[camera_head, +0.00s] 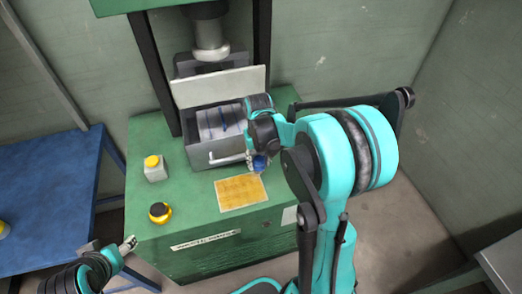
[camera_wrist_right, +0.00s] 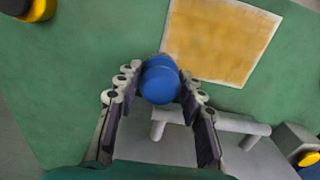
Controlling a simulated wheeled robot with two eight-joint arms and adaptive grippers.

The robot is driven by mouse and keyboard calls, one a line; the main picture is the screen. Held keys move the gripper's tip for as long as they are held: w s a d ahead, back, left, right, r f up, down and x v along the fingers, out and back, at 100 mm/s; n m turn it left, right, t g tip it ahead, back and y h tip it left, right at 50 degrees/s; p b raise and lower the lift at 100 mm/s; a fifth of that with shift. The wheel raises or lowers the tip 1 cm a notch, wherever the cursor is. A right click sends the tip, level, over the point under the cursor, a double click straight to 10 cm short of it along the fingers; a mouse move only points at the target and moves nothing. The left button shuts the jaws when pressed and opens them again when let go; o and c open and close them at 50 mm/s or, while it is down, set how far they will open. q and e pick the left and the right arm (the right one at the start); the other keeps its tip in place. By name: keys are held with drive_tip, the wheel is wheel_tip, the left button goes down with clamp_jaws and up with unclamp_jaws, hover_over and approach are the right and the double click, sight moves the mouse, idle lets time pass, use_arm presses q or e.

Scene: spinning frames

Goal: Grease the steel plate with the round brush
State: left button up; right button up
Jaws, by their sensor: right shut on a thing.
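My right gripper (camera_head: 258,160) is shut on a blue rounded thing, likely the round brush (camera_wrist_right: 160,82). Its blue end shows between the fingers in the right wrist view (camera_wrist_right: 158,92); no bristles are visible. It is held at the right front of the grey drawer. A flat plate with a yellow-orange surface and pale edges (camera_head: 240,192) lies on the green bench top just below the gripper; I cannot tell whether it is the steel plate. It also shows in the wrist view (camera_wrist_right: 220,42). My left gripper (camera_head: 128,244) is at the lower left, its fingers unclear.
The grey drawer (camera_head: 190,152) with a handle holds pale, blue-marked pieces, under a press ram (camera_head: 210,42). A yellow-capped container (camera_head: 155,170) and a black-and-yellow round thing (camera_head: 160,212) stand left on the green bench (camera_head: 185,235). A blue table (camera_head: 45,180) is at left.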

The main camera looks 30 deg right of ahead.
sight(259, 158)
drive_tip(key=shift+d+r+p, duration=0.2)
drive_tip(key=shift+r+p, duration=0.35)
drive_tip(key=shift+r, duration=0.35)
drive_tip(key=shift+r+p, duration=0.9)
drive_tip(key=shift+r, duration=0.35)
drive_tip(key=shift+a, duration=0.1)
